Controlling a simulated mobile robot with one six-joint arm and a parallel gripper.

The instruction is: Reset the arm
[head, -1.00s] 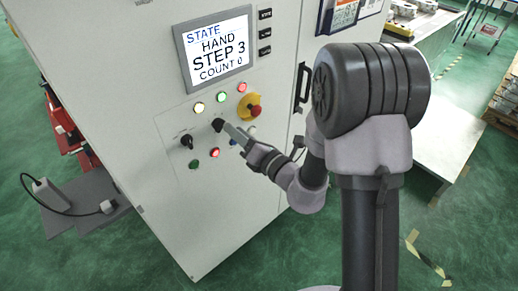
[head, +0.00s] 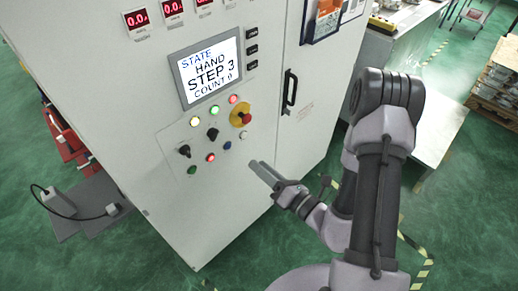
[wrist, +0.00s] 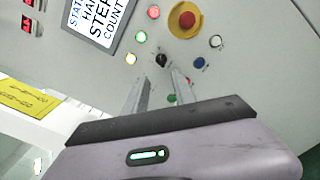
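My gripper (head: 262,172) is in front of the white control cabinet, below and to the right of its buttons, and touches nothing that I can see. In the wrist view my gripper (wrist: 162,80) shows two fingers apart with nothing between them. A black selector knob (wrist: 162,60) shows just beyond the fingertips there. My arm is bent, with its big elbow joint at the right of the head view. The cabinet screen (head: 210,70) reads STATE HAND STEP 3 COUNT 0.
The panel carries a red emergency stop (head: 241,118) on yellow, two black knobs and several lit buttons. A black door handle (head: 289,92) sticks out on the right. The green floor at front left is mostly clear.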

